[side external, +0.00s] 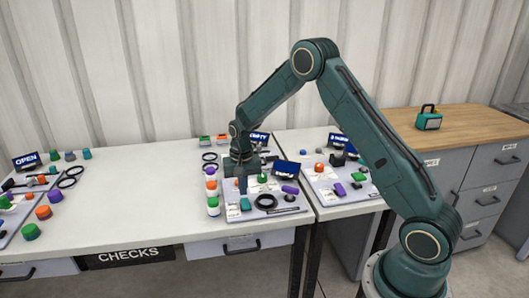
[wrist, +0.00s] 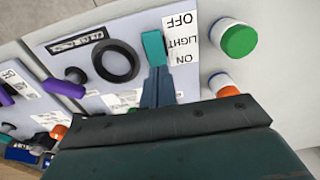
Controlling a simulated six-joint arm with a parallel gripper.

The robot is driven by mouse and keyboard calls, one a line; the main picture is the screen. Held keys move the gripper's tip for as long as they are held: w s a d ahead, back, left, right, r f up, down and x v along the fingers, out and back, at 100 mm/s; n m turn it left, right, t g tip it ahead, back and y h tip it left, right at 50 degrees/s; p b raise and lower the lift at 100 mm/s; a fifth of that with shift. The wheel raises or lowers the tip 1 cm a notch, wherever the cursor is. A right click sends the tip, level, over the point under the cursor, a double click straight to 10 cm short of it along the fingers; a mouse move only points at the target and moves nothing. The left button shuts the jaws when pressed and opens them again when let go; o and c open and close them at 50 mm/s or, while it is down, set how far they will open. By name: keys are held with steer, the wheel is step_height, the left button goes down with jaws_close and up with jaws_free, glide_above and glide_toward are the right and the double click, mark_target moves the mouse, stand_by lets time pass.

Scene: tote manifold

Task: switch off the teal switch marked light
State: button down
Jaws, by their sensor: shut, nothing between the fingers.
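The teal switch (wrist: 153,47) stands on a pale panel beside a white label (wrist: 181,45) reading OFF, LIGHT and ON. In the wrist view OFF is at the top and ON at the bottom, with the letters upside down. The switch also shows in the side view (side external: 245,204), below my gripper (side external: 241,190). My gripper (wrist: 157,72) is shut and empty, pointing down at the panel. Its fingertips overlap the switch's lower end, the ON side, in the wrist view. I cannot tell whether they touch it. The switch's lower end is partly hidden.
A black ring (wrist: 115,61) lies left of the switch on the panel. A green-capped jar (wrist: 238,40) and an orange-capped jar (wrist: 225,84) stand to the right. A purple knob (wrist: 66,85) is farther left. Bare white table (side external: 130,210) lies left of the panel.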

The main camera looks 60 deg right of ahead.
mark_target(245, 203)
steer(key=shift+f, duration=1.1)
steer(key=shift+f, duration=0.25)
steer(key=shift+s+a+r, duration=0.3)
steer(key=shift+s+a, duration=0.2)
steer(key=shift+r, duration=0.1)
step_height(245, 203, up, 14)
stand_by(0.9)
